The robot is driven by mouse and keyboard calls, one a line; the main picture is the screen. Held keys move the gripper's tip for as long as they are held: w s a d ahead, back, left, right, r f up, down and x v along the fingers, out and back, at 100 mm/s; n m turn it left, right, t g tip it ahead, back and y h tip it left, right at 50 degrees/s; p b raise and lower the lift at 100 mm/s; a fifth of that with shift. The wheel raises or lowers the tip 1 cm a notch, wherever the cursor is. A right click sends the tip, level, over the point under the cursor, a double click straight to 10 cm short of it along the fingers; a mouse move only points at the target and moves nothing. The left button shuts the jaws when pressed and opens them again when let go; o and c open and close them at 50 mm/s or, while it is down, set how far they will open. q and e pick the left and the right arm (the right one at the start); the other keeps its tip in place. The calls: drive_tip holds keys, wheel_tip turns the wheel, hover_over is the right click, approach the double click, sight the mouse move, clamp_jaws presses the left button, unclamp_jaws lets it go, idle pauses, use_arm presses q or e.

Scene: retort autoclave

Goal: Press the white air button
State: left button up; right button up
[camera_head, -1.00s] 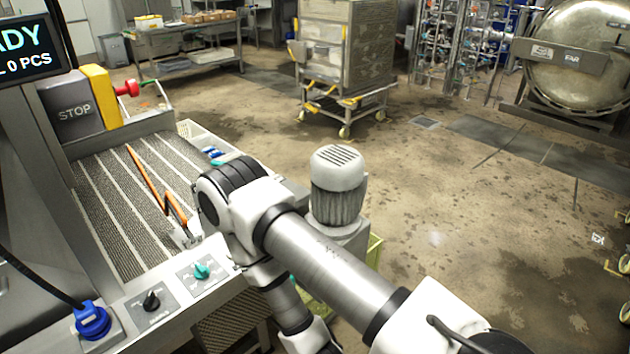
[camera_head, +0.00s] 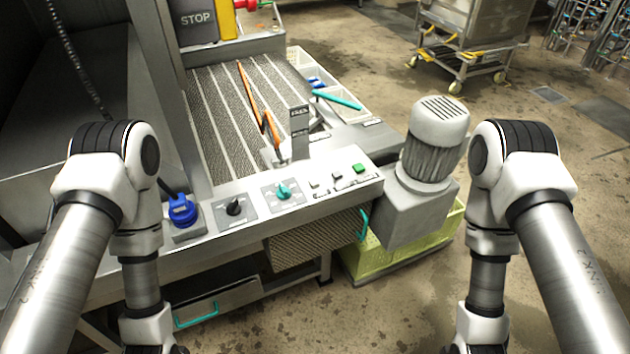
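The control panel (camera_head: 300,200) runs along the front of the conveyor machine. Near its right end sits a small whitish button (camera_head: 314,184). A darker small button (camera_head: 337,174) and a green button (camera_head: 359,168) are to the right of it. The labels under them are too small to read, so I cannot tell which says air. Nothing covers these buttons. My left arm hangs down left of the panel and my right arm hangs down right of the motor. Both grippers are below the picture's edge and out of sight.
Left of the buttons are a teal knob (camera_head: 283,190), a black knob (camera_head: 235,207) and a blue plug (camera_head: 182,211). A grey motor (camera_head: 430,150) stands at the panel's right end above a yellow-green crate (camera_head: 385,262). An orange-handled tool (camera_head: 250,95) lies on the belt (camera_head: 215,115).

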idle(0.4)
clamp_jaws()
idle(1.2)
